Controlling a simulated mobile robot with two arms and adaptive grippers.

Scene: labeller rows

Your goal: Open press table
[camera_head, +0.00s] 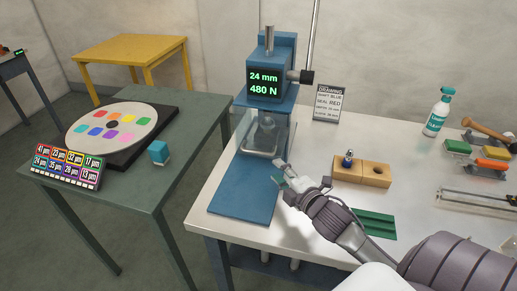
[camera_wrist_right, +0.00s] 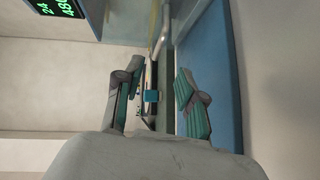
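The blue press (camera_head: 271,52) stands on the white table, its display reading 24 mm and 480 N. A clear guard (camera_head: 268,135) covers its work space at the front, and its blue base plate (camera_head: 240,195) reaches toward the table's front edge. My right gripper (camera_head: 279,173) is just right of the base plate and below the guard. In the right wrist view, its two green-padded fingers (camera_wrist_right: 158,100) are apart with nothing held between them. A grey bar (camera_wrist_right: 161,35) of the press shows beyond the fingers. My left gripper is not in view.
A wooden block (camera_head: 361,172) with a fitting in it and a green grooved tray (camera_head: 374,224) lie right of the press. A sign (camera_head: 329,103) stands behind. The dark green table (camera_head: 140,205) at left holds a colour disc (camera_head: 112,125) and blue cube (camera_head: 158,152).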

